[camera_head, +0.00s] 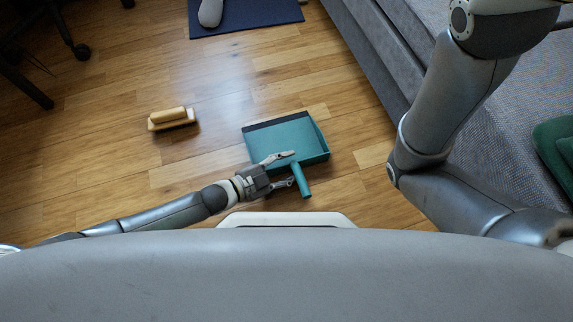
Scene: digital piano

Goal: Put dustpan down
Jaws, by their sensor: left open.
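A teal dustpan (287,142) with a dark front lip lies on the wooden floor in the middle of the view. Its handle (302,182) points toward my base. My left gripper (291,168) is open at the handle, with one finger over the pan's rear edge and the other beside the handle. I cannot tell whether either finger touches it. My right arm (450,110) is in view at the right, but its gripper is not.
A wooden brush (171,118) lies on the floor left of the dustpan. A grey sofa (372,50) runs along the right, with a green cushion (556,147). A dark blue mat (245,14) is at the top, and dark chair legs (70,35) are at upper left.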

